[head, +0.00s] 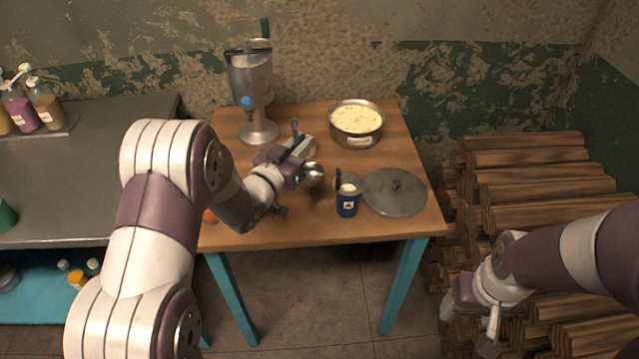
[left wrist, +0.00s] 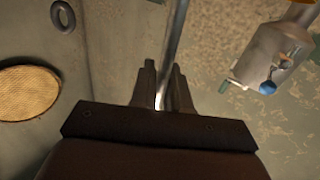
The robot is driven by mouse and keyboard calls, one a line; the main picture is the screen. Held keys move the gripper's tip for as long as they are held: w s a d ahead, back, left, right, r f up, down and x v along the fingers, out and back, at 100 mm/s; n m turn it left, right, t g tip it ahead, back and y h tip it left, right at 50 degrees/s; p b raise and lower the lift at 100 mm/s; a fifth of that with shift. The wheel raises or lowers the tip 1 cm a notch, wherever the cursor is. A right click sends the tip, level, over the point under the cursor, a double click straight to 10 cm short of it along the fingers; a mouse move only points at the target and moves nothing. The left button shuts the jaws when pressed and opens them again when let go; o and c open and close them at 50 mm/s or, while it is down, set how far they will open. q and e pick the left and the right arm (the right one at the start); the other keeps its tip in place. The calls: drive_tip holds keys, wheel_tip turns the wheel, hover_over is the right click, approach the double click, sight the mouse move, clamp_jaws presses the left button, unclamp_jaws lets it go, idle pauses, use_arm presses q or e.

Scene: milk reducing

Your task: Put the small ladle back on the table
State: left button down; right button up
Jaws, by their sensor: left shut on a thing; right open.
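The small ladle (head: 314,174) is in my left gripper (head: 300,152) above the wooden table (head: 290,222). Its round metal bowl shows beside the gripper, to the left of the blue cup. Its thin metal handle (left wrist: 173,45) passes between the fingers (left wrist: 165,88) in the left wrist view. The gripper is shut on this handle, and the arm hides part of the ladle. Whether the bowl touches anything below cannot be told. My right gripper (head: 472,322) is open and empty at the lower right, in front of the stacked wood.
A blue labelled cup (head: 347,205) and a flat grey lid (head: 398,197) stand right of the ladle. A metal pot (head: 366,138) with pale contents and a metal dispenser (head: 252,85) are behind. Stacked wood (head: 530,190) lies right of the table. The table's front strip looks mostly clear.

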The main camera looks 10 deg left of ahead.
use_arm(q)
drive_tip(key=f, duration=0.1)
drive_tip(key=s+f, duration=0.1)
drive_tip(key=f, duration=0.1)
drive_tip(key=shift+s+a+f, duration=0.15)
drive_tip(key=shift+a+f, duration=0.05)
drive_tip(key=shift+a, duration=0.1)
drive_tip(key=f, duration=0.4)
drive_tip(key=shift+w+d+f, duration=0.15)
drive_tip(key=shift+w+f, duration=0.15)
drive_tip(key=shift+f, duration=0.1)
drive_tip(key=shift+s+r, duration=0.15)
drive_tip(key=shift+s, duration=0.05)
drive_tip(key=shift+b, duration=0.4)
drive_tip(key=c, duration=1.1)
unclamp_jaws()
drive_tip(key=shift+w+f, duration=0.1)
drive_tip(key=shift+f, duration=0.1)
drive_tip(key=shift+r, duration=0.1)
drive_tip(key=shift+s, duration=0.25)
drive_tip(key=v, duration=1.1)
drive_tip(key=shift+s, duration=0.3)
